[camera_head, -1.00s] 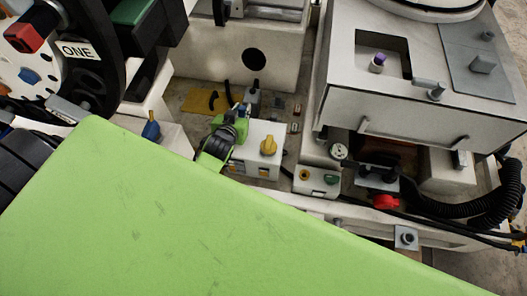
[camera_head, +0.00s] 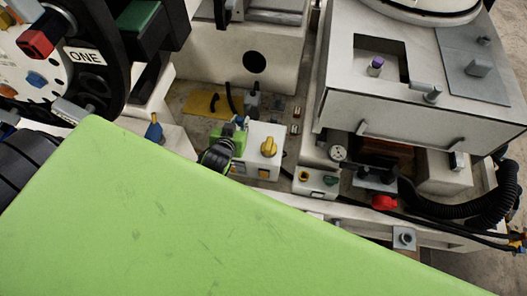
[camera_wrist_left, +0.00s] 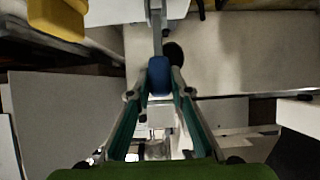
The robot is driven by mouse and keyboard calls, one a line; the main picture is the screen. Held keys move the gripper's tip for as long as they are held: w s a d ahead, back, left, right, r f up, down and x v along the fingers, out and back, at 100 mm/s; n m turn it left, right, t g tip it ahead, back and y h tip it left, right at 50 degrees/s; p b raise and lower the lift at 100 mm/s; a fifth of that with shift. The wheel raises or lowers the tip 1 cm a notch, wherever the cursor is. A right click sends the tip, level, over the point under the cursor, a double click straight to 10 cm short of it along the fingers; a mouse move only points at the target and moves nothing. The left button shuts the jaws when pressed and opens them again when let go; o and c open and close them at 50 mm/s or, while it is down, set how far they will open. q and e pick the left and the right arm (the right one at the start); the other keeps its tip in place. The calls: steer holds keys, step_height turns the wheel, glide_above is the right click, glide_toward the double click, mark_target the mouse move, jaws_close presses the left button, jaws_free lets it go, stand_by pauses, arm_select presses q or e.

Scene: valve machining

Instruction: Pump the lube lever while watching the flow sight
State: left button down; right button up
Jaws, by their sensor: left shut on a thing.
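My left gripper (camera_head: 239,123) is in the middle of the head view, green and black, just left of a white box with a yellow knob (camera_head: 268,147). In the left wrist view its two teal-padded fingers (camera_wrist_left: 159,88) are closed around the blue knob (camera_wrist_left: 159,76) of a grey lever (camera_wrist_left: 157,28). In the head view the gripper mostly hides this knob. I cannot tell for sure which part is the flow sight. A small round gauge (camera_head: 338,153) faces up to the right of the box. My right gripper is not in view.
A big light-grey machine housing (camera_head: 340,107) stands on the right, with a black hose (camera_head: 455,206) beside it. A black wheel marked ONE (camera_head: 84,56) is at the upper left. A blue-tipped part (camera_head: 154,130) stands left of the gripper.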

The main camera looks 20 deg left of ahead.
arm_select(q)
steer(key=shift+w+a, duration=0.2)
steer(key=shift+w, duration=0.55)
steer(key=shift+w+a, duration=0.15)
steer(key=shift+w, duration=0.6)
steer(key=shift+w+r, duration=0.25)
steer(key=shift+w+a, duration=0.2)
steer(key=shift+w, duration=0.4)
steer(key=shift+w+a, duration=0.15)
steer(key=shift+w, duration=0.4)
steer(key=c, duration=1.8)
jaws_free()
steer(key=shift+o, duration=0.2)
steer(key=shift+f, duration=0.25)
steer(key=shift+s, duration=0.1)
